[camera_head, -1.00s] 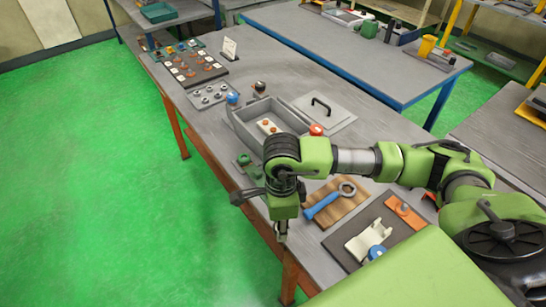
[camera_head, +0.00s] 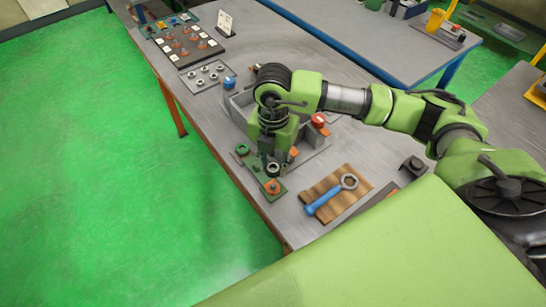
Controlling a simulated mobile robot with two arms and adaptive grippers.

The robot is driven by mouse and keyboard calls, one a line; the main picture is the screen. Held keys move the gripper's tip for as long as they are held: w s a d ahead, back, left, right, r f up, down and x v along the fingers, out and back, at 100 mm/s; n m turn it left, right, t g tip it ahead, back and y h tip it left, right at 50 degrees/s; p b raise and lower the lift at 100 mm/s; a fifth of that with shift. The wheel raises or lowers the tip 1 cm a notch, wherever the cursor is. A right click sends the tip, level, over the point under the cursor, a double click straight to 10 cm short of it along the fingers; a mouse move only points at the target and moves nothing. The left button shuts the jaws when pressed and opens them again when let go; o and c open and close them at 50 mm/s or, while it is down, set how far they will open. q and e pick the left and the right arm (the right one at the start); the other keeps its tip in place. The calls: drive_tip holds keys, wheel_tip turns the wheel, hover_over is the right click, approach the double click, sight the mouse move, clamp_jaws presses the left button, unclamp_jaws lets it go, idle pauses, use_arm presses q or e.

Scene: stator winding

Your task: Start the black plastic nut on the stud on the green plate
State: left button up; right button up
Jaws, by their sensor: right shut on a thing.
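The green plate (camera_head: 281,193) lies near the front left edge of the grey bench. It carries a green ring (camera_head: 242,149) at its far end and an orange round part (camera_head: 272,187) at its near end. My right gripper (camera_head: 272,164) points straight down over the middle of the plate, shut on a small dark ring-shaped piece, the black plastic nut (camera_head: 273,169). The nut is at or just above the plate; I cannot tell whether it touches a stud. The stud is hidden behind the gripper and nut. My left gripper is out of view.
A grey bin (camera_head: 240,103) stands behind my right wrist. A blue-handled ring wrench (camera_head: 324,204) lies on a wooden board (camera_head: 357,178) to the right. A tray of metal rings (camera_head: 206,75) and a dark parts board (camera_head: 187,44) are farther back.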

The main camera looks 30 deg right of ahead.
sight(274, 185)
drive_tip(key=shift+s+f+b, duration=0.1)
drive_tip(key=shift+f+b, duration=0.45)
drive_tip(key=shift+f, duration=0.25)
wheel_tip(274, 185, down, 3)
drive_tip(key=shift+f+b, duration=0.15)
drive_tip(key=shift+b, duration=0.85)
drive_tip(key=shift+f+b, duration=0.75)
drive_tip(key=shift+f, duration=0.1)
drive_tip(key=shift+b, duration=0.3)
drive_tip(key=shift+f+b, duration=0.65)
drive_tip(key=shift+b, duration=0.15)
drive_tip(key=shift+s+f, duration=0.1)
drive_tip(key=shift+f, duration=0.05)
idle(0.9)
